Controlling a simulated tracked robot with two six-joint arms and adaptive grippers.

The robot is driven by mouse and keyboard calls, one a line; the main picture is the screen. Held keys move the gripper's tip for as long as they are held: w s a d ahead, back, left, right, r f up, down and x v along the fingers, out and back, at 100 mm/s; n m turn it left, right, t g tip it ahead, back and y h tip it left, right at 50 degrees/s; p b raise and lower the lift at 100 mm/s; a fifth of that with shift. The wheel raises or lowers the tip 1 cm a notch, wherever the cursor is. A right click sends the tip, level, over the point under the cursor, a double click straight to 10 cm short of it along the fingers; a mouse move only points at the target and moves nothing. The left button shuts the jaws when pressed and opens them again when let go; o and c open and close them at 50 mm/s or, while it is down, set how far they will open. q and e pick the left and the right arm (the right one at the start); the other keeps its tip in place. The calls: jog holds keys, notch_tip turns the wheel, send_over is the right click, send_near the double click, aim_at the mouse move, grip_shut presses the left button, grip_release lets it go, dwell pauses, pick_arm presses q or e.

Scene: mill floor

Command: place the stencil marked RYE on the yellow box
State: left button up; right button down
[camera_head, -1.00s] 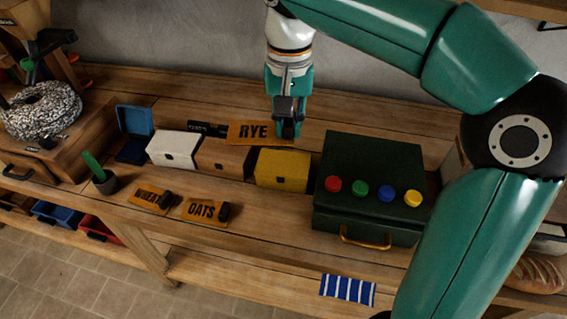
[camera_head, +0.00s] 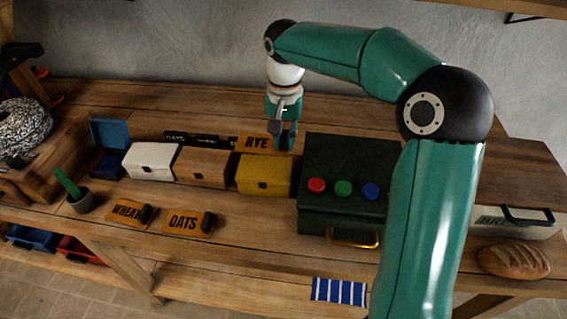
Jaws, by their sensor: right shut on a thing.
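The orange RYE stencil (camera_head: 253,145) is held in my right gripper (camera_head: 285,140), which is shut on its right end. The stencil shows just above the back edge of the yellow box (camera_head: 265,175). I cannot tell whether it touches the box. The yellow box stands closed on the bench between a wooden box (camera_head: 205,168) and a dark green case (camera_head: 345,219). The OATS stencil (camera_head: 184,222) and the WHEAT stencil (camera_head: 124,211) lie on the bench in front of the boxes. My left gripper is not in view.
A white box (camera_head: 152,161) and an open blue box (camera_head: 107,134) continue the row leftward. A dark lettered strip (camera_head: 190,138) lies behind it. The case carries coloured knobs beside my right arm. A small pot (camera_head: 81,203) stands front left. Bread (camera_head: 513,261) is at right.

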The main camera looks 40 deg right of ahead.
aim_at(284, 171)
notch_tip(284, 171, down, 8)
jog(key=shift+r, duration=0.1)
dwell(0.4)
jog(key=c, duration=1.1)
grip_release()
jog(key=shift+c, duration=0.2)
notch_tip(284, 171, up, 12)
jog(key=shift+r, duration=0.1)
jog(key=shift+s+d, duration=0.1)
